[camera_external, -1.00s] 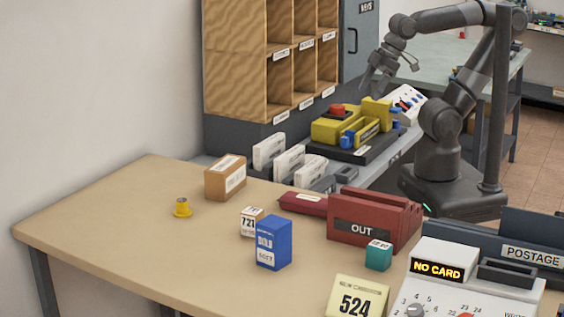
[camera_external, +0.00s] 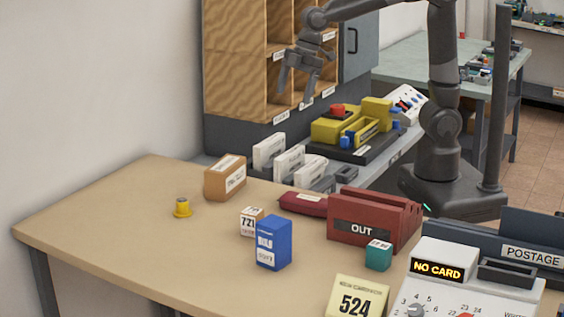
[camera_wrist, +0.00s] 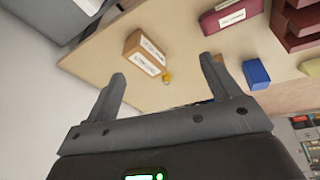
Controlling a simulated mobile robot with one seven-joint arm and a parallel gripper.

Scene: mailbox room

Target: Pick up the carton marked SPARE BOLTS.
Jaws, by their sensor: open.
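A brown carton (camera_external: 225,178) with a white label stands on the tan table near its back edge. It also shows in the wrist view (camera_wrist: 133,46), ahead of and between my fingers. The lettering on its label is too small to read, so I cannot tell if it says SPARE BOLTS. A blue carton (camera_external: 273,243) with a white label stands nearer the front. It shows at the right in the wrist view (camera_wrist: 256,75). My gripper (camera_external: 294,93) is open and empty, high in front of the pigeonholes, well apart from the cartons.
A yellow knob-like piece (camera_external: 182,208), a small white box marked 721 (camera_external: 249,222), a maroon case (camera_external: 303,204), a red OUT tray (camera_external: 361,233) and a teal box (camera_external: 378,255) share the table. White upright holders (camera_external: 269,151) stand behind. The table's left side is clear.

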